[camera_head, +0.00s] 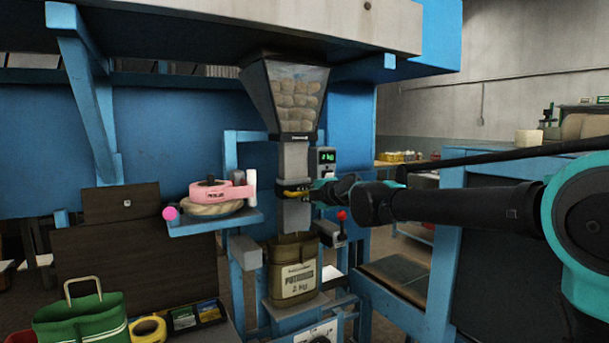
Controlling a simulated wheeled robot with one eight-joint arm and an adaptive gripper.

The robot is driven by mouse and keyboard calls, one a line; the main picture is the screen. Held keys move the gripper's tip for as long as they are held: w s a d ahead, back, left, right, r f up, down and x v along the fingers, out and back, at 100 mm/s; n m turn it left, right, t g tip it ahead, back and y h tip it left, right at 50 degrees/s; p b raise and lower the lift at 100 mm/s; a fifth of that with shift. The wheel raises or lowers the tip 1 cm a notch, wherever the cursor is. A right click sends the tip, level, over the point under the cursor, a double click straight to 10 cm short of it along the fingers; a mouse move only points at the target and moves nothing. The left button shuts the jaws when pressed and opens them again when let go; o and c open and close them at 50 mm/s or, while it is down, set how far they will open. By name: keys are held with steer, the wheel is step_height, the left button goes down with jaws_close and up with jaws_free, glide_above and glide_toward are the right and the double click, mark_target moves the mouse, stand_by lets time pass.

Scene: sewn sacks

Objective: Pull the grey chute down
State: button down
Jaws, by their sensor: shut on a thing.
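The grey chute (294,160) hangs upright under a hopper (290,92) filled with potato-like lumps. A yellow and black band (291,190) circles its lower part. My gripper (305,191) reaches in from the right and is shut on the chute at this band; the fingertips are small and partly hidden. The chute's lower end hangs at the mouth of an olive-brown sack (293,270) printed "POTATOES 2 kg". Whether the end is just above or inside the mouth I cannot tell.
A small green display (327,157) and a red-knobbed lever (342,216) are right of the chute. A green bag (82,318) and a yellow tape roll (148,330) sit at lower left.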

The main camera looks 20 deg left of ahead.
mark_target(298, 209)
step_height(298, 209, down, 5)
steer(key=shift+r, duration=0.1)
steer(key=shift+f, duration=0.2)
steer(key=shift+s, duration=0.1)
steer(key=c, duration=1.6)
jaws_free()
steer(key=shift+f, duration=0.1)
steer(key=shift+o, duration=0.2)
steer(key=shift+d, duration=0.1)
steer(key=shift+s+d, duration=0.1)
steer(key=shift+d, duration=0.05)
steer(key=v, duration=1.1)
steer(key=shift+s, duration=0.15)
steer(key=shift+d, duration=0.15)
